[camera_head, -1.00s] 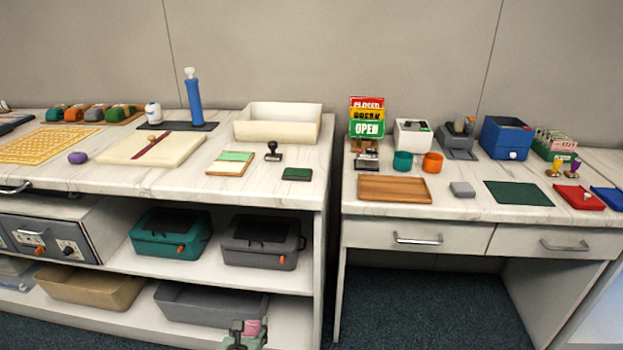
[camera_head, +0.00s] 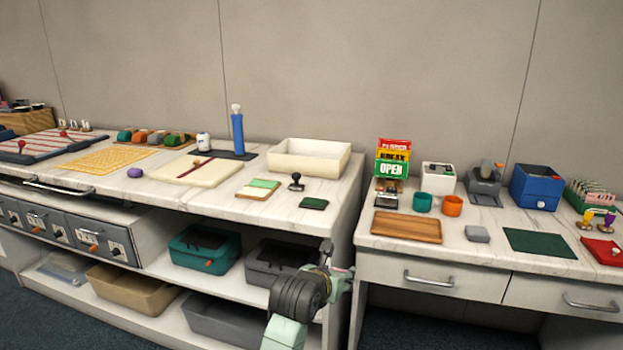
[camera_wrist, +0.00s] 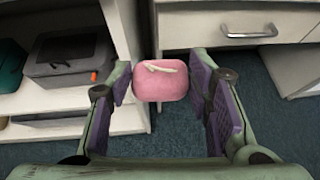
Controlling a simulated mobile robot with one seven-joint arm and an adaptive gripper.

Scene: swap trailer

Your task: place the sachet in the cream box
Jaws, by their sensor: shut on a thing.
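The cream box (camera_head: 304,167) is an open, empty-looking rectangular tray at the back right of the left counter in the head view. The pink sachet (camera_wrist: 160,82), with a pale strip on its face, is between the fingers of my gripper (camera_wrist: 160,92) in the wrist view, and the gripper is shut on it. In the head view my gripper (camera_head: 341,272) is in front of the counter's right end, below the top and well below the box. The sachet cannot be made out clearly there.
A stamp (camera_head: 296,182) and a dark green pad (camera_head: 314,203) lie in front of the box. A blue-handled tool (camera_head: 238,135) stands left of it. The right desk, with a wooden tray (camera_head: 407,227), is across a narrow gap. Shelf bins (camera_head: 204,248) sit below the counter.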

